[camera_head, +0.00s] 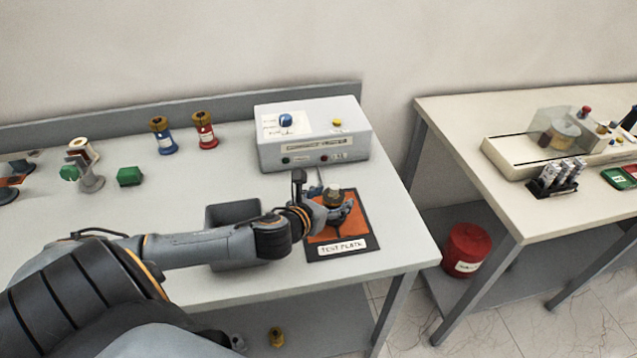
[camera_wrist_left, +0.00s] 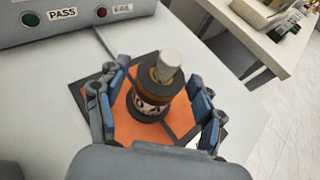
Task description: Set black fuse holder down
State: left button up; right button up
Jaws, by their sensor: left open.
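The black fuse holder (camera_wrist_left: 151,102) stands upright on the orange test plate (camera_wrist_left: 128,130), with a pale cylindrical top and a brown band. It also shows in the head view (camera_head: 334,197), partly covered by my gripper. My left gripper (camera_wrist_left: 155,103) is open, with one blue-grey finger on each side of the holder and gaps between them. It also shows over the plate in the head view (camera_head: 333,210). The test plate (camera_head: 326,231) has a dark border and a white TEST PLATE label at its front. My right gripper is not in view.
A grey tester box (camera_head: 312,150) stands behind the plate. A grey bin (camera_head: 226,216) sits left of the plate, partly behind my arm. Blue (camera_head: 162,136) and red (camera_head: 204,131) spools and a green block (camera_head: 130,176) stand further left. A gap separates the second table (camera_head: 480,140).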

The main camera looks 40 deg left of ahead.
pick_arm(q)
jog(key=a+v, duration=0.1)
jog(key=v, duration=1)
jog(key=shift+d+b, duration=0.4)
jog(key=shift+d, duration=0.05)
